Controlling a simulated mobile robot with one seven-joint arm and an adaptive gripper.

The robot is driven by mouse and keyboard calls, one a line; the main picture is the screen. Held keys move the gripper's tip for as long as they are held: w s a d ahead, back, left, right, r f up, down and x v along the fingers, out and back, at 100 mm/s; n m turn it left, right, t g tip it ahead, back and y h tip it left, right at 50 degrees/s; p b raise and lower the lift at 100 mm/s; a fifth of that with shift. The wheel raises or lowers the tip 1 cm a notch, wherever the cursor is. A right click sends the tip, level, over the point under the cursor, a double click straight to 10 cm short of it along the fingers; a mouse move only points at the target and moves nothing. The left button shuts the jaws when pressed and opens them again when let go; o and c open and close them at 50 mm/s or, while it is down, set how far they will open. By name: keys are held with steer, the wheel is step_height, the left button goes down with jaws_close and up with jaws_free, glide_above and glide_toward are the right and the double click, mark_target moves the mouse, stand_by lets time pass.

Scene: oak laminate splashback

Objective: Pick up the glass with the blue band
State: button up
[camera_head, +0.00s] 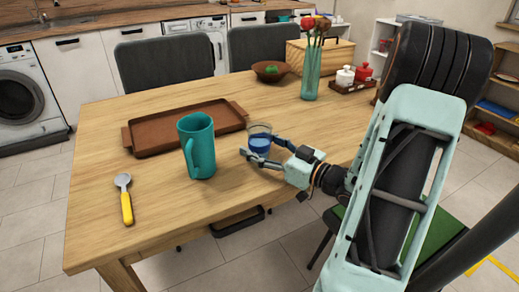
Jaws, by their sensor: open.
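The glass with the blue band (260,141) stands upright on the wooden table, right of a teal mug (197,147). It is clear, with blue around its lower part. My gripper (246,147) is open and reaches in from the right at the glass's near side. One finger crosses close to the glass's right side and the other lies in front of its base. I cannot tell whether either finger touches the glass. Part of the glass's lower edge is hidden by the fingers.
The teal mug stands close left of my gripper. A brown tray (130,137) lies behind the mug. A spoon with a yellow handle (126,205) lies at front left. A vase (311,74), a brown bowl (265,74) and a wooden box (340,52) stand at the back.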

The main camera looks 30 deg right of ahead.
mark_target(268, 138)
steer(key=shift+c, duration=0.6)
steer(key=c, duration=1.4)
steer(key=shift+r, duration=0.25)
step_height(268, 138, up, 3)
steer(key=p, duration=0.3)
steer(key=s+a+r+p, duration=0.1)
steer(key=s+r+p, duration=0.2)
steer(key=s+p, duration=0.1)
steer(key=s+a+r+p, duration=0.1)
steer(key=s+r+p, duration=0.2)
steer(key=p, duration=0.4)
steer(key=s+a+r+p, duration=0.1)
steer(key=s+r+p, duration=0.2)
steer(key=s+p, duration=0.2)
steer(key=shift+s+r, duration=0.25)
steer(key=shift+s, duration=0.1)
